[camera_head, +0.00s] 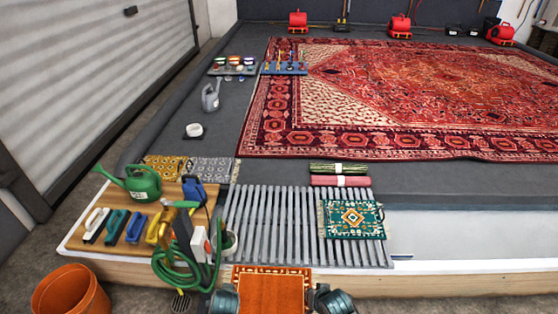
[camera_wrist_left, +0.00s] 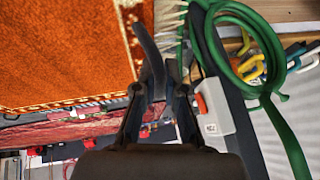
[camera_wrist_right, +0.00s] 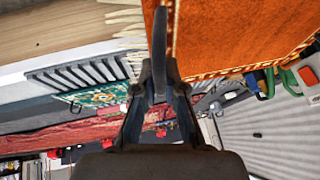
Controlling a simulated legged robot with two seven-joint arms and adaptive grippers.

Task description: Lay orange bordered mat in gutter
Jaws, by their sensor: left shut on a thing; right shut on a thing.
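The orange bordered mat (camera_head: 272,292) hangs at the bottom centre of the head view, in front of the wooden front edge. It has a plain orange middle and a patterned border. My left gripper (camera_head: 226,299) is shut on its left edge, and my right gripper (camera_head: 326,298) is shut on its right edge. The mat also shows in the left wrist view (camera_wrist_left: 60,45) and in the right wrist view (camera_wrist_right: 230,35), with pale fringe beside the fingers. Its lower part is cut off in the head view. A grey slatted grate (camera_head: 270,225) lies just beyond it; I cannot tell whether this is the gutter.
A teal mat (camera_head: 352,222) lies on the grate's right part. Green and pink rolls (camera_head: 340,181) lie behind it. The grate's left part is bare.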

